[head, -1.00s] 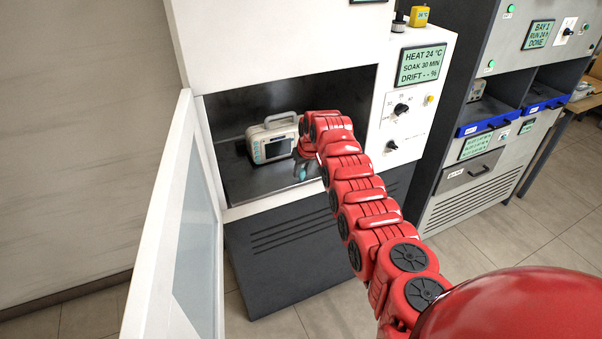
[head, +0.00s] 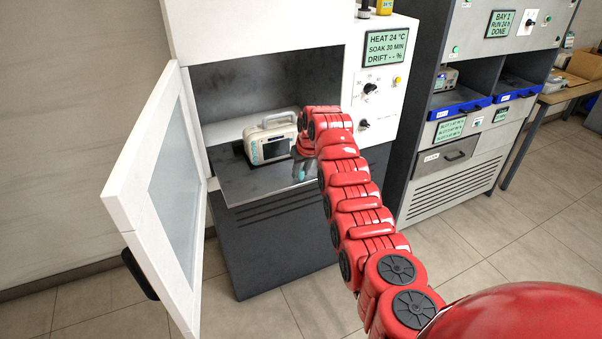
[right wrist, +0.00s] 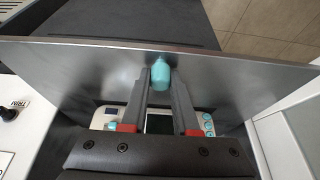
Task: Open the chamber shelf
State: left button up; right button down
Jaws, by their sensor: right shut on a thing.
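The white chamber (head: 245,22) stands open, its door (head: 172,190) swung out to the left. Its metal shelf (head: 240,188) sticks out past the front of the dark chamber opening and looks level. A white monitor (head: 268,142) with a carry handle rests on the shelf. My right gripper (head: 303,172) is at the shelf's front edge, to the right of the monitor. In the right wrist view, its fingers (right wrist: 160,85) are shut on a teal grip (right wrist: 160,74) at the edge of the shelf plate (right wrist: 85,62). My left gripper is out of view.
A control panel (head: 378,95) with a green display is right of the opening. A grey cabinet (head: 455,165) with blue-edged bays stands further right, with a table (head: 570,92) beyond. The open door's black handle (head: 140,274) points outward. Floor (head: 490,270) is free in front.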

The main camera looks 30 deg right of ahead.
jog(key=c, duration=0.7)
grip_release()
jog(key=shift+r, duration=0.1)
jog(key=shift+b+v, duration=0.55)
jog(key=shift+v, duration=8.05)
jog(key=shift+s, duration=0.1)
